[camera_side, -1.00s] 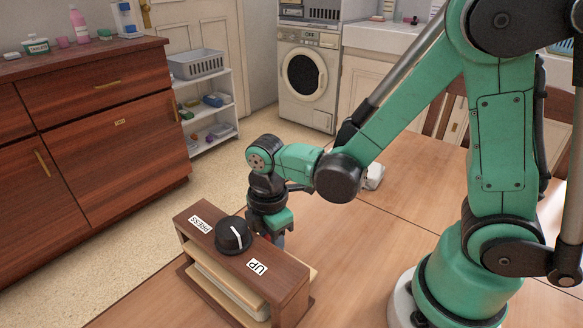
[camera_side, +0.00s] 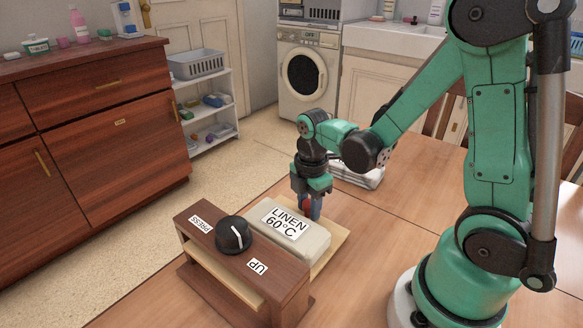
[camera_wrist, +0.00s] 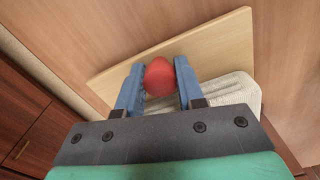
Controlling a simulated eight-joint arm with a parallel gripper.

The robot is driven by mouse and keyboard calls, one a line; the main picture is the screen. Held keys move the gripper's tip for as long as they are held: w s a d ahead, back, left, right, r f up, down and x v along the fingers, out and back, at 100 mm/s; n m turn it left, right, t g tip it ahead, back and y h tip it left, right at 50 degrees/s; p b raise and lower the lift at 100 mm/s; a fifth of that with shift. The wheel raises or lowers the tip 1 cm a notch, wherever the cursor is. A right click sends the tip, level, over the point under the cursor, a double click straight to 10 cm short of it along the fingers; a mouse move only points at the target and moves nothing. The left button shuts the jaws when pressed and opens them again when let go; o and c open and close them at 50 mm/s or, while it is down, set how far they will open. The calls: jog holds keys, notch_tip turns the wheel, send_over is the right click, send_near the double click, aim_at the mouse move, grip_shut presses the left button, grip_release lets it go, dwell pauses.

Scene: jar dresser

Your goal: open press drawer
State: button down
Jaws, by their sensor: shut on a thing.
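The wooden press (camera_side: 245,268) stands on the table, with a black dial (camera_side: 234,234) and "PRESS" and "UP" labels on top. Its pale drawer board (camera_side: 336,248) sticks out on the side away from the side camera. A cream block labelled "LINEN 60°C" (camera_side: 292,236) lies on the board, partly out from under the press top. My gripper (camera_side: 312,212) is at the drawer's outer end, shut on the red knob (camera_side: 304,203). In the wrist view, the red knob (camera_wrist: 159,77) sits between the blue fingers, with the board (camera_wrist: 220,45) behind it.
A folded light cloth (camera_side: 358,178) lies on the table behind my gripper. A dark wooden dresser (camera_side: 95,140) stands at the left, beyond the table edge. Bare table lies to the right of the drawer.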

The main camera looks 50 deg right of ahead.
aim_at(296, 219)
jog(key=c, duration=0.5)
grip_release()
jog(key=shift+c, duration=0.2)
jog(key=shift+r, duration=2.85)
jog(key=shift+a+r+m+t, duration=0.25)
jog(key=shift+r+m+t, duration=0.1)
jog(key=shift+m, duration=0.25)
jog(key=a+r+m+t, duration=0.1)
jog(key=m, duration=0.2)
jog(key=a+r+m+t, duration=0.1)
jog(key=r+m+t, duration=0.1)
jog(key=m, duration=0.2)
jog(key=a+r+m+t, duration=0.1)
jog(key=m+t, duration=0.1)
jog(key=m, duration=0.2)
jog(key=shift+s+a+r, duration=0.2)
jog(key=shift+s+a, duration=0.15)
jog(key=shift+a, duration=0.05)
jog(key=m, duration=0.1)
jog(key=m+t, duration=0.1)
jog(key=shift+a+r+m+t, duration=0.25)
jog(key=shift+a+r+m, duration=0.15)
